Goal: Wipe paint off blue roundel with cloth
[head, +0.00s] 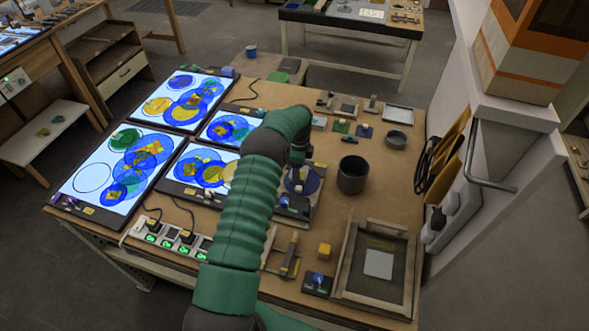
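A blue roundel (314,182) lies on a dark square stand near the middle of the bench. My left arm, green and black, reaches up from the bottom of the head view and bends down over it. My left gripper (297,174) is just above or on the roundel, partly hidden by its own wrist. Its fingers are too small and dark to tell whether they are open or shut. I cannot make out a cloth, nor clearly any paint on the roundel. My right gripper is not in view.
Lit panels with coloured discs (125,165) cover the bench's left side. A dark cup (352,174) stands right of the roundel.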

